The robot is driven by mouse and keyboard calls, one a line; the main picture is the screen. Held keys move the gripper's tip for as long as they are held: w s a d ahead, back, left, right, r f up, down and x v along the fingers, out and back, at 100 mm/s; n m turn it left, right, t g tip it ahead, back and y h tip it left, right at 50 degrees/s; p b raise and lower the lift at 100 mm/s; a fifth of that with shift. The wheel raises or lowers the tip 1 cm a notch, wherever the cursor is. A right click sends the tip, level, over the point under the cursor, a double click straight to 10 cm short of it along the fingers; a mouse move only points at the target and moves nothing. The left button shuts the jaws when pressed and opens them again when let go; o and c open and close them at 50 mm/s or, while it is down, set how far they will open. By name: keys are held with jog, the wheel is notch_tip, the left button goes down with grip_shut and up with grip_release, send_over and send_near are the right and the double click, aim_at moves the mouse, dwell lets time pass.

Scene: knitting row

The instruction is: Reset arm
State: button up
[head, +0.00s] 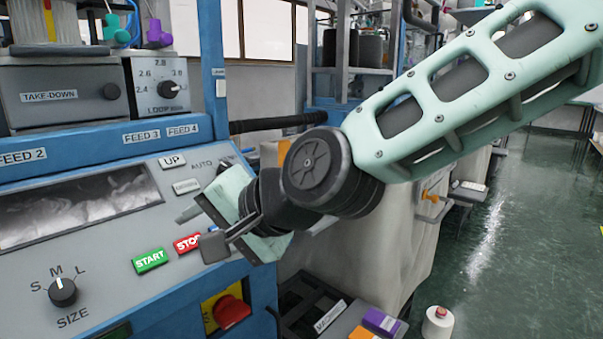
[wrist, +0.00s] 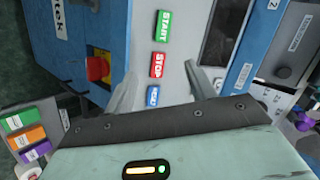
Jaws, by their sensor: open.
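My gripper (head: 200,231) is open in front of the knitting machine's sloped control panel (head: 110,268), close to the red STOP button (head: 187,242). In the head view part of the STOP button is hidden by a finger. The green START button (head: 149,260) is clear, to its left. In the wrist view my two fingers (wrist: 163,88) stand apart with nothing held between them. A blue button (wrist: 153,96) shows between them, with STOP (wrist: 157,64) and START (wrist: 163,26) beyond. I cannot tell whether a fingertip touches the panel.
A SIZE knob (head: 63,291) and a window with white material (head: 80,207) are on the panel. A red emergency knob (head: 231,312) sits below it. Green floor (head: 510,250) is open at right.

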jog(key=s+d+f+n+g+h, duration=0.25)
jog(key=s+d+f, duration=0.2)
jog(key=d, duration=0.45)
jog(key=s+d+f+n+g+h, duration=0.1)
jog(key=s+d+f+n+h, duration=0.4)
jog(key=d, duration=0.4)
jog(key=s+d+f+n+g+h, duration=0.1)
jog(key=s+d+f+n+h, duration=0.15)
jog(key=s+d, duration=0.5)
notch_tip(320, 180, up, 15)
jog(key=w+d+p, duration=0.1)
jog(key=d+p, duration=0.1)
jog(key=p, duration=1.4)
jog(key=shift+d+r, duration=0.15)
jog(key=shift+r, duration=0.05)
jog(key=shift+c, duration=0.2)
